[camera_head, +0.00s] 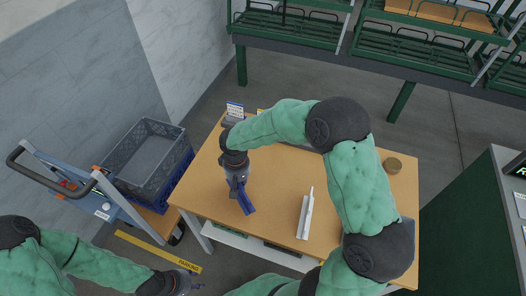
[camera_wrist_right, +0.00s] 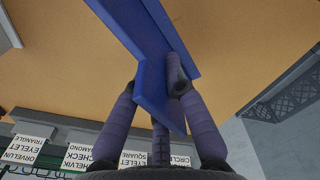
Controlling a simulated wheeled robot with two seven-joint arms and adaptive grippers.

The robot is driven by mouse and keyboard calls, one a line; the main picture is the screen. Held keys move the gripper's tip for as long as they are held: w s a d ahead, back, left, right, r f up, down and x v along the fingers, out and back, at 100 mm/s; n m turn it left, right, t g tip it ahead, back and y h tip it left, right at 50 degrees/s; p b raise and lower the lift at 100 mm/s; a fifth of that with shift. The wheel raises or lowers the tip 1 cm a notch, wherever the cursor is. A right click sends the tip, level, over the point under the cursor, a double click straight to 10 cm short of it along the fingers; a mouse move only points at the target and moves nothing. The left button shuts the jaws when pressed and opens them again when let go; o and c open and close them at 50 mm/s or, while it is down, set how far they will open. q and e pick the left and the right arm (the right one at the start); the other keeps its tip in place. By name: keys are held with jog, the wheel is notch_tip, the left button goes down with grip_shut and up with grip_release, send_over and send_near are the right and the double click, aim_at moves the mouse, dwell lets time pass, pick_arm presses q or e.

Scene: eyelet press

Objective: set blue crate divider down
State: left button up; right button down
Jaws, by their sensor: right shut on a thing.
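The blue crate divider (camera_head: 247,205) is a blue, angled plate held over the left part of the wooden table (camera_head: 270,215). My right gripper (camera_head: 238,190) is shut on it. In the right wrist view the divider (camera_wrist_right: 155,60) is between the fingers (camera_wrist_right: 155,85), with the tabletop behind it. I cannot tell whether the divider touches the table. My left gripper (camera_head: 190,287) is low at the bottom of the head view, off the table's front left, small and partly cut off. I cannot tell its opening.
A white angled piece (camera_head: 306,216) stands on the table right of the divider. A grey crate (camera_head: 146,150) rests on a blue one on a trolley to the left. The table's front left is clear.

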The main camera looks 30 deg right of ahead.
jog(key=s+d+r+m+p, duration=0.1)
jog(key=s+d+r+m, duration=0.4)
jog(key=s, duration=0.4)
jog(key=s+d+r+m, duration=0.4)
jog(key=s+r+m, duration=0.1)
jog(key=s, duration=0.5)
jog(key=b, duration=0.4)
send_over(298, 196)
notch_tip(298, 196, down, 10)
jog(key=shift+d+f+b, duration=0.1)
jog(key=shift+f+b, duration=0.6)
jog(key=shift+f, duration=1.05)
jog(key=shift+f, duration=0.1)
jog(key=shift+f, duration=0.15)
jog(key=c, duration=1.3)
grip_release()
